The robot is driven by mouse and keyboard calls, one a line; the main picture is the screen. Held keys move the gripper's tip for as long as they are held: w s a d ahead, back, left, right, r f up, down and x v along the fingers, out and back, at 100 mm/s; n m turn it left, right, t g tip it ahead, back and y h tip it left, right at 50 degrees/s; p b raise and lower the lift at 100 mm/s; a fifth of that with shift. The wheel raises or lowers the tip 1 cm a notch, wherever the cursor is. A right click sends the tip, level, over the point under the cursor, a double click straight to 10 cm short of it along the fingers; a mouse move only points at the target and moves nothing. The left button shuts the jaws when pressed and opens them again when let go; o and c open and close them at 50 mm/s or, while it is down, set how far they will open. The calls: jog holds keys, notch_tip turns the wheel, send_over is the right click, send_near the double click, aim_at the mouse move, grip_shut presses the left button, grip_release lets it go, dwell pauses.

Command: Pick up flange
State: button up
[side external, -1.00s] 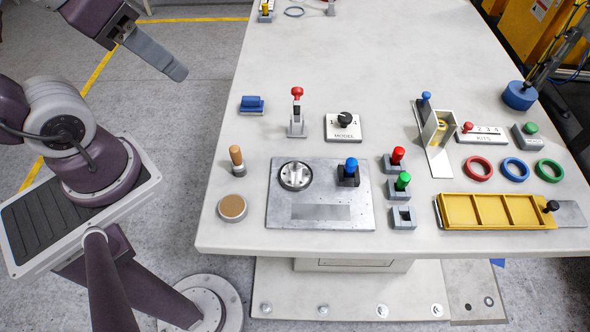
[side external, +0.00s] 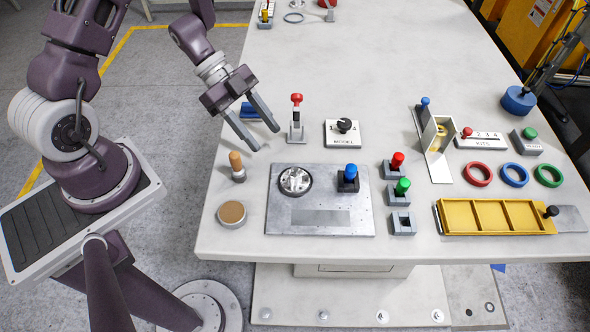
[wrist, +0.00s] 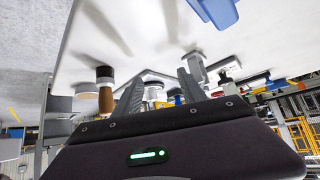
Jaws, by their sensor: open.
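A round metallic piece (side external: 296,181), which looks like the flange, sits on the left part of a grey metal plate (side external: 283,222) near the table's front. My gripper (side external: 265,138) is open and empty, above the table behind and left of that piece, with its fingers pointing down and right. The two fingers also show apart in the wrist view (wrist: 160,78). I cannot clearly make out the round piece in the wrist view.
A wooden-handled tool (side external: 237,166) and a brown-topped disc (side external: 231,213) stand left of the plate. A red-knobbed lever (side external: 296,117) stands behind it. A blue knob (side external: 350,172) is on the plate's right side. A yellow tray (side external: 492,214) lies right.

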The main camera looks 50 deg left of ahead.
aim_at(294, 171)
jog(key=d+h, duration=0.1)
jog(key=d, duration=0.1)
jog(key=s+d+r+m+g+h, duration=0.1)
jog(key=d+h, duration=0.1)
jog(key=d+m+h, duration=0.1)
jog(key=d+h, duration=0.1)
jog(key=shift+s+d+r+g, duration=0.2)
jog(key=shift+s+r+g, duration=0.05)
jog(key=shift+r+g, duration=0.05)
jog(key=x, duration=0.6)
jog(key=shift+d+f, duration=0.2)
jog(key=shift+f, duration=0.1)
grip_shut()
